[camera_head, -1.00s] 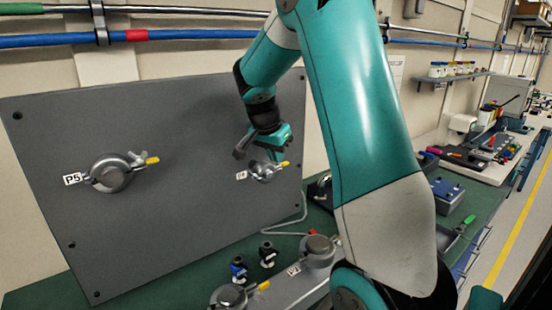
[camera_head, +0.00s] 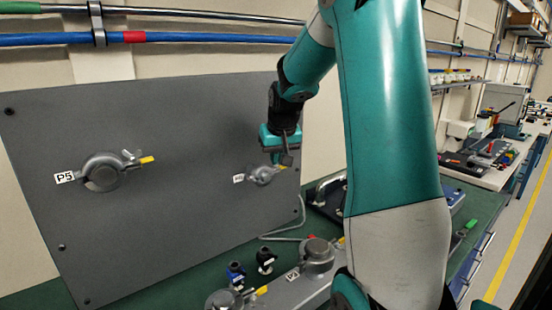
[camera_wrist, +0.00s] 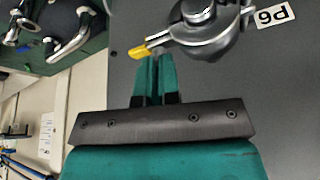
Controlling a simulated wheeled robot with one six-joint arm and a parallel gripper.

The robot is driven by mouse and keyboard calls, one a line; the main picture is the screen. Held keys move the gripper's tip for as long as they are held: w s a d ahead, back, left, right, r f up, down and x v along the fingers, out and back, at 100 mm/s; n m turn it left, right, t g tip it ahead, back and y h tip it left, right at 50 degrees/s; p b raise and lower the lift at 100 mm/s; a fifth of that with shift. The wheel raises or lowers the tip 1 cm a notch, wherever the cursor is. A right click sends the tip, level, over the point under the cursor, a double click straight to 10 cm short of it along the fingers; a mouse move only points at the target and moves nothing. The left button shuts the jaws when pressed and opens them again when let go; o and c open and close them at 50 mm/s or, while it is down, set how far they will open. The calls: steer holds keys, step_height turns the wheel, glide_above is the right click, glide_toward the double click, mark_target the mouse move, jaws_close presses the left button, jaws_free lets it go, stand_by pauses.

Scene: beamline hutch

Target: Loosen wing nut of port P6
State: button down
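Port P6 (camera_head: 262,177) is a round grey clamp on the dark panel, with its label just to its left in the head view. It also shows at the top of the wrist view (camera_wrist: 205,35), with the P6 label (camera_wrist: 272,16) upside down beside it. A yellow-tipped wing nut lever (camera_wrist: 139,51) sticks out from the clamp. My gripper (camera_wrist: 158,62) has its teal fingers close together, with nothing seen between them. The fingertips are just below the yellow tip and bolt; whether they touch cannot be told. In the head view my gripper (camera_head: 284,155) is at the clamp's upper right.
Port P5 (camera_head: 103,172) is on the same panel (camera_head: 170,110) to the left. Below, a bench carries more clamps (camera_head: 318,255) and two small fittings, one blue (camera_head: 236,274) and one black (camera_head: 266,259). A metal-handled item (camera_wrist: 75,30) is at the wrist view's upper left.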

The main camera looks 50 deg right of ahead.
steer(key=shift+s+d+f+n+y, duration=0.1)
steer(key=shift+n+y, duration=0.3)
steer(key=shift+n, duration=0.8)
